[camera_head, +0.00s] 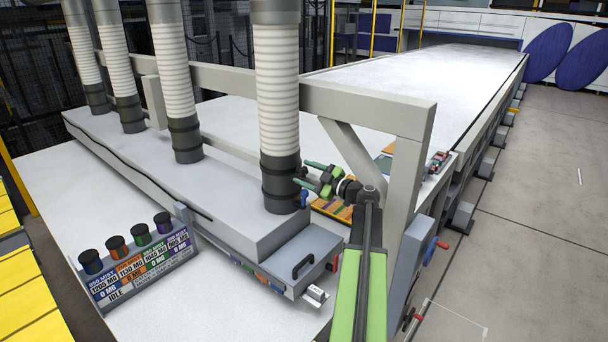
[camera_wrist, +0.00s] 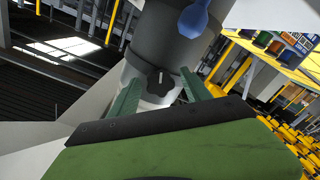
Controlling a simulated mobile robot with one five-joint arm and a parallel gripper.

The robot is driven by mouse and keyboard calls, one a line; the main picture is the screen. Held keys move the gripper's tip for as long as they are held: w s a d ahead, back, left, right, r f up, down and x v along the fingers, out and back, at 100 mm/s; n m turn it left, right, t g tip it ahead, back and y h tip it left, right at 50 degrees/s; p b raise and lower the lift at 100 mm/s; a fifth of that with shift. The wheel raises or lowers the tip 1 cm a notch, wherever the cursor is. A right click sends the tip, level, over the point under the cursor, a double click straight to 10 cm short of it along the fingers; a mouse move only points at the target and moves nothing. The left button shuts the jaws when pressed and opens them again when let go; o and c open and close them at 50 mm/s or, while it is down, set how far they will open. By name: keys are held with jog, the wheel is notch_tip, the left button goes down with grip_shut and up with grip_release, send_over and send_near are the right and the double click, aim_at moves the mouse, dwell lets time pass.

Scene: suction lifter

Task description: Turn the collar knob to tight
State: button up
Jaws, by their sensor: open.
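The collar knob (camera_wrist: 160,82), dark with a pale mark, sits on the lower part of the dark and grey collar (camera_wrist: 172,45) in the wrist view. In the head view the black collar (camera_head: 280,183) is at the bottom of the nearest white ribbed hose; the knob cannot be made out there. My gripper (camera_head: 301,172) is open, its green fingers pointing at the collar from the right. In the wrist view its fingertips (camera_wrist: 160,78) appear on either side of the knob. I cannot tell whether they touch it.
A blue handle (camera_wrist: 193,20) sticks out from the collar near the knob. A grey frame post (camera_head: 408,185) stands close right of my arm. A display panel (camera_head: 140,262) with several coloured knobs is at the lower left. A long white table (camera_head: 430,75) extends behind.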

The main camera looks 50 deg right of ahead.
jog(key=shift+w, duration=0.3)
